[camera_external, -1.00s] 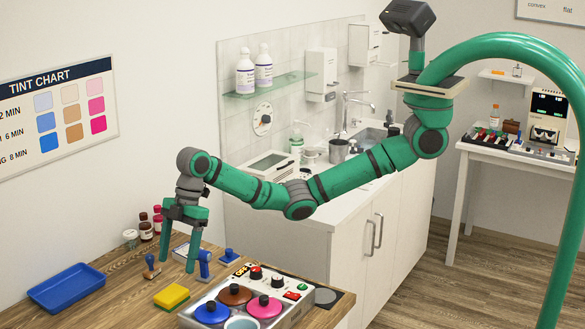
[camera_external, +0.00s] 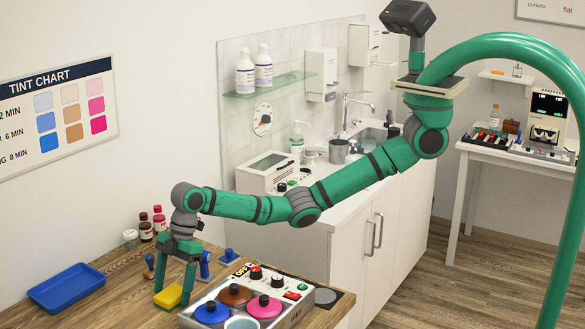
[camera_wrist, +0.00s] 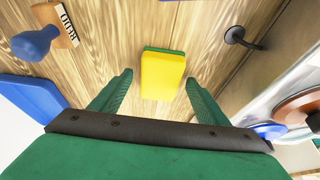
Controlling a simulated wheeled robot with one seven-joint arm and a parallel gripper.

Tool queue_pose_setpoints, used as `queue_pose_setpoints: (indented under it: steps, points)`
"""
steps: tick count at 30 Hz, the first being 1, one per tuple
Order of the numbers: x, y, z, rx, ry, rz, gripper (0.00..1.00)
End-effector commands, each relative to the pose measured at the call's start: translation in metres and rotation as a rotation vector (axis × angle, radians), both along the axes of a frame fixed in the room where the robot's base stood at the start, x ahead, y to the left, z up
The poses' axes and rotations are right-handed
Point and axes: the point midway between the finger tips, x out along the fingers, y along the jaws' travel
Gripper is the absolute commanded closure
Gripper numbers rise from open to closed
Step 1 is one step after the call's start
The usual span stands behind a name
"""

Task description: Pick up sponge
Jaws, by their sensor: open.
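The sponge (camera_external: 170,296) is a yellow block with a green layer, lying on the wooden table. In the wrist view the sponge (camera_wrist: 163,76) lies ahead, between the lines of the two fingers and apart from both. My gripper (camera_external: 173,297) is open, its green fingers pointing down at the sponge; in the external view they overlap part of it. In the wrist view my gripper (camera_wrist: 160,92) is empty, with the sponge just beyond its fingertips. I cannot tell the exact height of the fingertips above the table.
A blue tray (camera_external: 66,289) lies left of the sponge. A wooden-and-blue stamp (camera_external: 149,267) stands behind it, and a blue-handled item (camera_external: 204,266) to its right. The tint warmer with coloured lids (camera_external: 236,294) is close on the right. Small bottles (camera_external: 145,226) stand near the wall.

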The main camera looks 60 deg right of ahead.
Motion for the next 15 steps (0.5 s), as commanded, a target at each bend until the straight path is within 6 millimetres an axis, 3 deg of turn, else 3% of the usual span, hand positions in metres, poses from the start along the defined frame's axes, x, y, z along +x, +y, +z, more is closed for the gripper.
queue_pose_setpoints:
  steps: [2,3,8,15]
  points:
    - [-0.0001,0.0000,0.0001,0.000,0.000,0.000,0.31]
    - [-0.0001,-0.0001,0.0002,0.000,0.000,0.000,0.36]
    - [-0.0001,-0.0001,0.0003,0.000,0.000,0.000,0.74]
    - [-0.0001,-0.0001,0.0005,0.000,0.000,0.000,0.75]
